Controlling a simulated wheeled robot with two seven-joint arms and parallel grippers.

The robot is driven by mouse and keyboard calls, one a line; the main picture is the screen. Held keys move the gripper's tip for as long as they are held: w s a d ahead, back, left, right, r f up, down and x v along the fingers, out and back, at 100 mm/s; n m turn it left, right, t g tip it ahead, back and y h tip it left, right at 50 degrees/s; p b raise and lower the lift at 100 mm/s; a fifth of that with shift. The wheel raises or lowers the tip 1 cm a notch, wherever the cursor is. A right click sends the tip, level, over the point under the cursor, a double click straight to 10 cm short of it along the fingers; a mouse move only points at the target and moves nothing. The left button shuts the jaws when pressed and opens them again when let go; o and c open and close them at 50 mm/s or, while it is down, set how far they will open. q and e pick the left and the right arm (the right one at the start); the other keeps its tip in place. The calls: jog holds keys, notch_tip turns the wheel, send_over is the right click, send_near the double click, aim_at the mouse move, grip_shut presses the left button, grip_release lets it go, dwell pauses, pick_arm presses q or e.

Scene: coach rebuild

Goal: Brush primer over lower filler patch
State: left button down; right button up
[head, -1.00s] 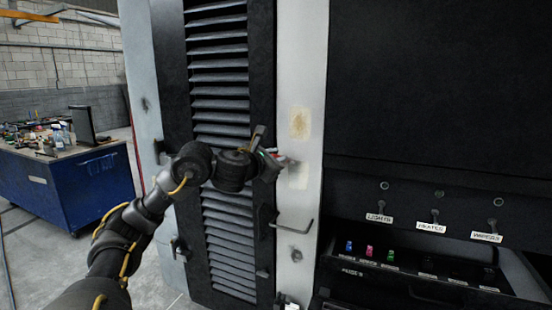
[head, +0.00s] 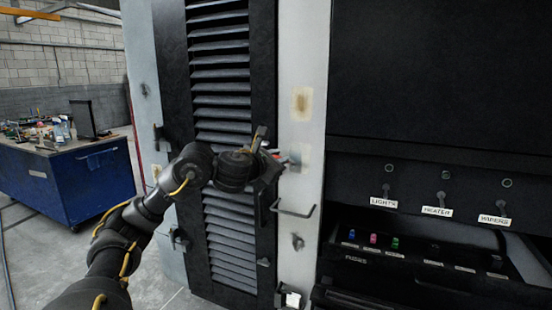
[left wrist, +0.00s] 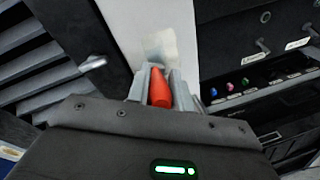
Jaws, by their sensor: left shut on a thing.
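The lower filler patch (head: 303,152) is a pale area on the light grey pillar, below the tan upper patch (head: 302,103). It also shows in the left wrist view (left wrist: 160,45), just beyond my fingertips. My left gripper (head: 282,160) is in front of the pillar at the height of the lower patch, partly covering it. In the left wrist view my left gripper (left wrist: 160,88) is shut on a red, tapered brush handle (left wrist: 160,90). The bristles are hidden, so I cannot tell whether they touch the patch. My right gripper is out of view.
A black louvred panel (head: 222,120) is left of the pillar. A hook-shaped handle (head: 293,210) sticks out below the patch. A black dashboard with labelled switches (head: 436,211) and coloured fuses (head: 373,239) is at right. A blue workbench (head: 70,185) stands far left, with open floor before it.

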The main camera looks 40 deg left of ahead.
pick_arm(q)
notch_tip(320, 180, down, 5)
jog(key=b, duration=0.4)
jog(key=shift+r, duration=0.15)
jog(key=d+p+v, duration=0.1)
jog(key=p+v, duration=0.1)
jog(key=v, duration=0.4)
jog(key=shift+f, duration=0.3)
dwell(0.3)
jog(key=shift+p, duration=0.35)
